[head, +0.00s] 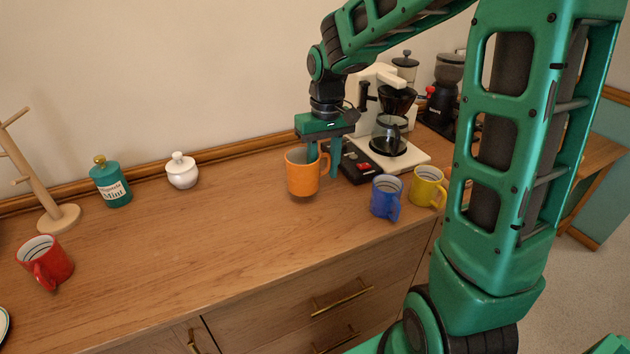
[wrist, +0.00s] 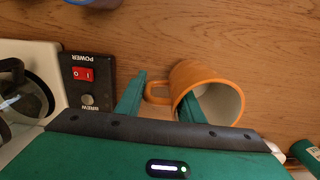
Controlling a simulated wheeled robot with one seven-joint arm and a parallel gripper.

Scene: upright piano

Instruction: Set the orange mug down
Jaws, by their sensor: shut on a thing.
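The orange mug (head: 301,175) is upright at the counter's middle right, with a small dark shadow beneath it. I cannot tell whether its base touches the wooden top. It also shows in the wrist view (wrist: 205,72), with its handle to the left. My gripper (head: 325,163) points down from above and is shut on the mug's handle side. In the wrist view one finger of my gripper (wrist: 163,90) reaches inside the mug and the other is outside, beyond the handle. The inner fingertip is hidden by the mug wall in the head view.
A blue mug (head: 386,196) and a yellow mug (head: 428,187) stand to the right near the front edge. A coffee maker (head: 410,158) is behind them. A white lidded jar (head: 181,171), teal tin (head: 111,186) and red mug (head: 46,262) are left. The counter (head: 200,245) is clear in front.

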